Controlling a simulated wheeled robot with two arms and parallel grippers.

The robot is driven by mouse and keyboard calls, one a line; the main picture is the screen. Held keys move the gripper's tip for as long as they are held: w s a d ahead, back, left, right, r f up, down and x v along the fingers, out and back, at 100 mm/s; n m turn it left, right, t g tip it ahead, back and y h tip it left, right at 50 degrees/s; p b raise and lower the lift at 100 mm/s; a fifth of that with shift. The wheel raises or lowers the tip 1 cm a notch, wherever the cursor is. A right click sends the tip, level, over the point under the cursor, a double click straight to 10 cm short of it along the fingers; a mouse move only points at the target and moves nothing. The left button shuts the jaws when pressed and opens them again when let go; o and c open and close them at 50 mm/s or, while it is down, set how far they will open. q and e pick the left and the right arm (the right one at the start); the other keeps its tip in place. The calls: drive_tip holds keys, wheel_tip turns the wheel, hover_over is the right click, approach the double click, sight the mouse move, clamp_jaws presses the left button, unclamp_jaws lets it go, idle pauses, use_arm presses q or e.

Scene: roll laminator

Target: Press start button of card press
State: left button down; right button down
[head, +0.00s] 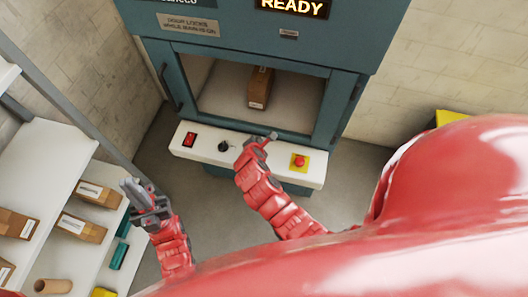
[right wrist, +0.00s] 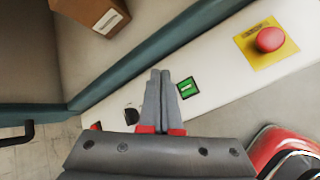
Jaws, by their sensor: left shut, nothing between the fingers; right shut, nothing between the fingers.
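The card press (head: 340,52) is a teal machine with a lit "READY" display (head: 292,7). Its white control panel (head: 312,179) runs along the front below the chamber. A green button (right wrist: 187,88) with a pale mark sits on the panel in the right wrist view; in the head view my right arm hides it. My right gripper (right wrist: 160,74) is shut and empty, its tips just left of the green button in that view; I cannot tell if they touch the panel. It also shows over the panel in the head view (head: 272,137). My left gripper (head: 130,185) is shut and empty, beside the shelf.
A red mushroom button on a yellow plate (head: 299,162) is at the panel's right. A black knob (head: 224,146) and red switch (head: 190,139) are at its left. A brown box (head: 260,88) lies in the chamber. The white shelf (head: 45,153) at left holds boxes.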

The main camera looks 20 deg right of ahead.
drive_tip(key=shift+a, duration=0.1)
wheel_tip(320, 180, down, 7)
drive_tip(key=b, duration=0.6)
drive_tip(key=shift+r+b, duration=0.2)
drive_tip(key=shift+b, duration=0.1)
wheel_tip(320, 180, down, 2)
drive_tip(key=shift+f+b, duration=0.1)
drive_tip(key=shift+b, duration=0.3)
idle(1.4)
drive_tip(key=shift+f, duration=0.4)
